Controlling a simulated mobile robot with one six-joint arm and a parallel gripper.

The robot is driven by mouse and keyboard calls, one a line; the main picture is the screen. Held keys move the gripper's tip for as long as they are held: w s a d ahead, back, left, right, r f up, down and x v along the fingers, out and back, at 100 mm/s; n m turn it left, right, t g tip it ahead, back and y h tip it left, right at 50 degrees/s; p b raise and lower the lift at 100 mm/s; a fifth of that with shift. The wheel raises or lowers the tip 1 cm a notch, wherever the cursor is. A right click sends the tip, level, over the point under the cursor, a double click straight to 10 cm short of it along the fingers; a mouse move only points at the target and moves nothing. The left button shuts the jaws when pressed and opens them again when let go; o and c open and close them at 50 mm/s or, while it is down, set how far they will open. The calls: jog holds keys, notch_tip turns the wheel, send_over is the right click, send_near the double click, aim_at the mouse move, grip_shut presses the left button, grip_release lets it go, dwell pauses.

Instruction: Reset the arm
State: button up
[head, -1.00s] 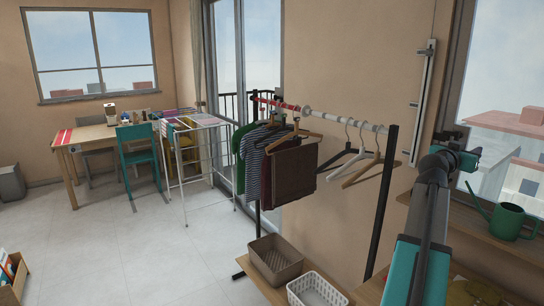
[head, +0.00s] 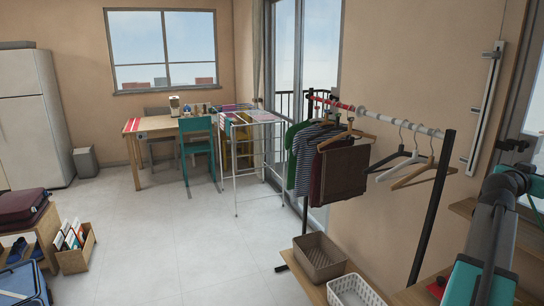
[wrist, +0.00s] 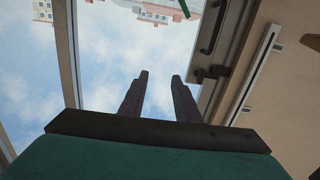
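My arm shows at the right edge of the head view, with its grey link and teal parts beside the window. My gripper (wrist: 155,95) shows in the wrist view with its two dark fingers apart and nothing between them. Behind the fingers are the window glass and sky, with buildings that appear upside down. In the head view I cannot make out the fingers clearly.
A clothes rack (head: 432,200) with hanging clothes and empty hangers stands left of my arm. Baskets (head: 320,257) sit on its low shelf. A drying rack (head: 262,160), table and chairs are farther back. The floor (head: 170,240) in the middle is clear.

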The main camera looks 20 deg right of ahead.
jog(key=w+a+f+n+t+y, duration=0.15)
jog(key=w+a+f, duration=0.3)
jog(key=f, duration=0.45)
jog(key=w+a+f+n+y, duration=0.15)
jog(key=w+a+f, duration=0.35)
jog(key=f, duration=0.5)
jog(key=w+a+f+n+t+y, duration=0.1)
jog(key=w+a+f+y, duration=0.2)
jog(key=w+f, duration=0.5)
jog(key=w+a+f+n+g+y, duration=0.1)
jog(key=w+a+f+n+y, duration=0.1)
jog(key=a+f, duration=0.95)
jog(key=w+a+f+n+y, duration=0.2)
jog(key=w+a+f+y, duration=0.1)
jog(key=a+f, duration=0.85)
jog(key=s+a+f+n+g+y, duration=0.2)
jog(key=s+a+f, duration=0.2)
jog(key=a+f, duration=0.7)
jog(key=s+a+f+n+g+y, duration=0.15)
jog(key=s+a+f, duration=0.25)
jog(key=a+f, duration=0.7)
jog(key=s+a+f+n+g+y, duration=0.1)
jog(key=s+a+f, duration=0.3)
jog(key=s+a, duration=0.6)
jog(key=s+a+f+n+g+y, duration=0.2)
jog(key=s+a+f+n+g, duration=0.1)
jog(key=s+a, duration=0.7)
jog(key=shift+s+a+f+n+g, duration=0.45)
jog(key=shift+s+n, duration=0.2)
jog(key=shift+s, duration=0.2)
